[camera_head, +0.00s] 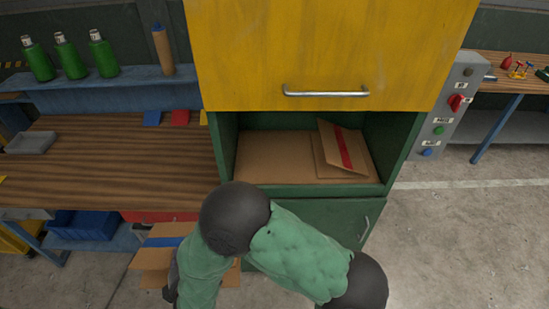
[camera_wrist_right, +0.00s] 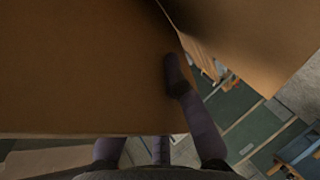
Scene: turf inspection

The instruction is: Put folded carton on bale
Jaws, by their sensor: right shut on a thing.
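The bale is a brown cardboard layer (camera_head: 270,157) inside the open chamber of a green press. A folded carton with a red stripe (camera_head: 335,148) lies tilted on the layer's right side. A brown carton with a blue stripe (camera_head: 160,256) is at the lower left, partly hidden by my right arm. In the right wrist view, brown cardboard (camera_wrist_right: 85,70) fills the upper left, close to the camera. My right gripper (camera_wrist_right: 165,120) is shut on this cardboard, with one finger visible at its edge. My left gripper is not in view.
The yellow press door (camera_head: 330,55) is raised above the chamber. A wooden bench (camera_head: 110,155) stands left, with green bottles (camera_head: 70,58) on a shelf behind it. A control panel (camera_head: 450,105) is to the right. Open concrete floor lies at the lower right.

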